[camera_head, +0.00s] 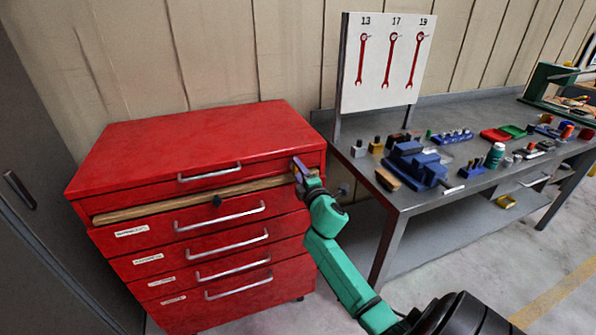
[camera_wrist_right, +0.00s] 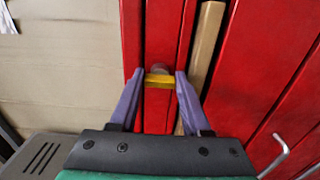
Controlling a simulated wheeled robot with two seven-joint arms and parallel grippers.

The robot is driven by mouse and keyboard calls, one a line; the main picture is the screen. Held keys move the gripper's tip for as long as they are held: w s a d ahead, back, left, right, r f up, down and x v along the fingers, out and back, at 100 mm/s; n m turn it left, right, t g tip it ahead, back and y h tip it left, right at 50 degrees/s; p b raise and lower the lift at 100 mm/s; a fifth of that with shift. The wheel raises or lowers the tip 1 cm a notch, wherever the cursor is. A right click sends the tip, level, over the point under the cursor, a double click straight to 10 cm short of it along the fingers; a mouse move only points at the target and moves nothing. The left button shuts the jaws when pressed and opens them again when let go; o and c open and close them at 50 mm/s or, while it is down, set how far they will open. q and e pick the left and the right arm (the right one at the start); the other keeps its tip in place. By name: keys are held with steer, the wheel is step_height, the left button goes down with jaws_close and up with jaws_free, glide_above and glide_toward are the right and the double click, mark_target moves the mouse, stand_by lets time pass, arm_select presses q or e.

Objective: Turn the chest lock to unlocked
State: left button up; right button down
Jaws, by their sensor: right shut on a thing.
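The red tool chest (camera_head: 190,140) stands at the left in the head view, its drawers shut. My right gripper (camera_head: 300,170) reaches the upper right of its front and covers the lock there. In the right wrist view my right gripper (camera_wrist_right: 160,82) has its two purple fingers closed on the yellow chest lock (camera_wrist_right: 158,79). A round grey-brown part shows just beyond the yellow piece, against the red chest front (camera_wrist_right: 163,30). I cannot tell how far the lock is turned. My left gripper is in neither view.
A wooden strip (camera_head: 160,207) runs across the chest below the top drawer. Right of the chest is a metal workbench (camera_head: 410,198) with a blue vise (camera_head: 415,165) and small parts. A white wrench board (camera_head: 385,65) stands behind it.

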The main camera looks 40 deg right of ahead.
steer(key=shift+c, duration=1.8)
jaws_free()
steer(key=b+v, duration=0.1)
steer(key=v, duration=1.3)
steer(key=shift+s+a+b, duration=0.2)
steer(key=shift+s+b, duration=0.1)
steer(key=shift+b, duration=0.05)
